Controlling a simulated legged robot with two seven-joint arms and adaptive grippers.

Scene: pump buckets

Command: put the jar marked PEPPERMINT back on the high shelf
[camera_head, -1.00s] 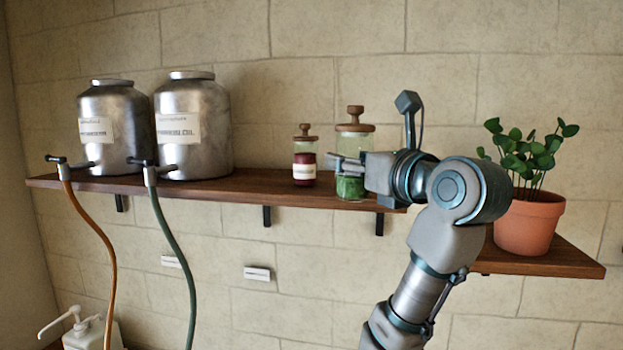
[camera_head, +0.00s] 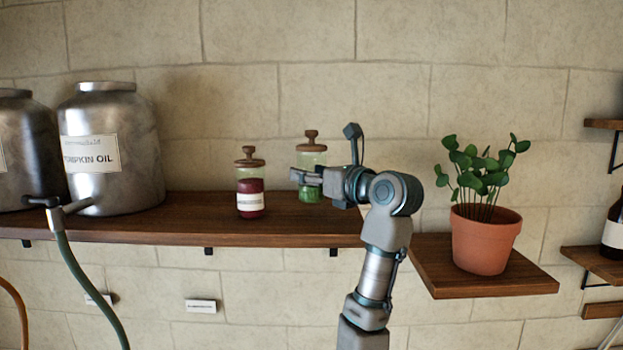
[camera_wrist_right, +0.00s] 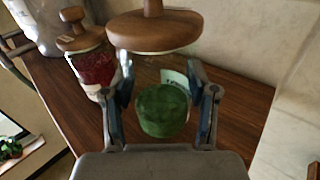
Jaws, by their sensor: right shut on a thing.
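A glass jar with green contents and a wooden knobbed lid (camera_head: 311,160) is at the right part of the long wooden shelf (camera_head: 180,230). My right gripper (camera_head: 306,177) is shut on this jar, its fingers on both sides of the glass. In the right wrist view the green jar (camera_wrist_right: 162,110) is upright between the fingers (camera_wrist_right: 163,105); part of a pale label shows, its word not readable. I cannot tell whether its base touches the shelf. My left gripper is not in view.
A red-filled jar (camera_head: 250,185) with a white label stands left of the green jar. A metal bucket marked PUMPKIN OIL (camera_head: 110,150) stands farther left. A potted plant (camera_head: 485,240) is on a lower shelf (camera_head: 480,284) at right. Shelf between bucket and red jar is clear.

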